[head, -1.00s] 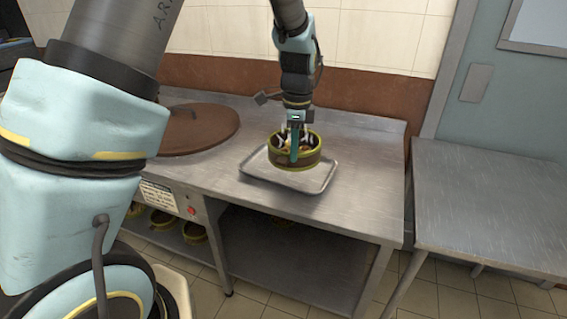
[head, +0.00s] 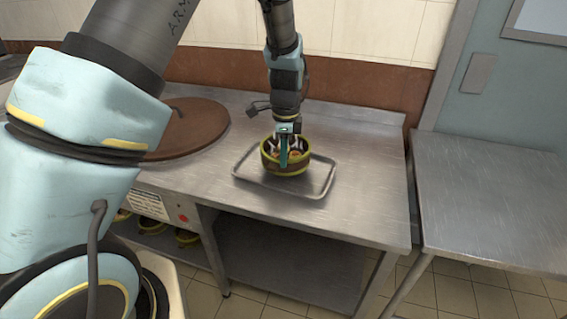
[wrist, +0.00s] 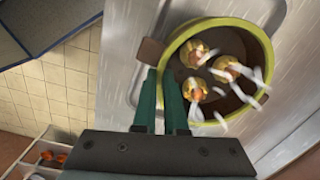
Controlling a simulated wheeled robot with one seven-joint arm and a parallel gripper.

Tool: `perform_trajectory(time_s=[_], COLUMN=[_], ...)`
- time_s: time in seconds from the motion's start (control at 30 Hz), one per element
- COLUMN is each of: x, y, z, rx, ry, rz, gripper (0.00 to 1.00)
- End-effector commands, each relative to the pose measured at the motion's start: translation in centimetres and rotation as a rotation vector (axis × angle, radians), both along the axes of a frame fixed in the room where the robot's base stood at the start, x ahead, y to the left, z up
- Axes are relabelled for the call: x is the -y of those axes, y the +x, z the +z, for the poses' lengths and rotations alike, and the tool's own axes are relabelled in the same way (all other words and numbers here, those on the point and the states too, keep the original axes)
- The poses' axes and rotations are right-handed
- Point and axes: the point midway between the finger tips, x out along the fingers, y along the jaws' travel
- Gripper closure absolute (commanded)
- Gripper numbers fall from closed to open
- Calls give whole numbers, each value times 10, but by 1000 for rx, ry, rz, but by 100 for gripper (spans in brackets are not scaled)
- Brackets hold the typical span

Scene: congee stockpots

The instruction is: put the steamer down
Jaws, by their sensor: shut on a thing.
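The steamer (head: 284,163) is a round, open basket with a yellow-green rim and dark sides. It holds several small dumplings with white steam wisps, clear in the wrist view, where the steamer (wrist: 262,44) fills the upper right.
The tray lies on a steel counter (head: 370,165). A large brown round lid (head: 195,130) is to the left. A lower steel table (head: 490,190) stands to the right. More steamers (head: 187,237) sit on the shelf below. Counter space right of the tray is clear.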

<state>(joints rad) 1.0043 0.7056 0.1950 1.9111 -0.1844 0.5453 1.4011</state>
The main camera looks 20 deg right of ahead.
Motion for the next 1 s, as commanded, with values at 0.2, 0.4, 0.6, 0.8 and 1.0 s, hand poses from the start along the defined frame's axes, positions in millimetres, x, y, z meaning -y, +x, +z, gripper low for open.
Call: perform_trajectory(time_s=[0.2,0.4,0.6,0.8,1.0], x=[-1,0,0,-1,0], y=[0,0,0,0,0], z=[-28,-31,-34,-34,-33], rx=[-1,1,0,0,0], ry=[2,-1,0,1,1], rz=[1,0,1,1,1], gripper=[100,100,100,70,61])
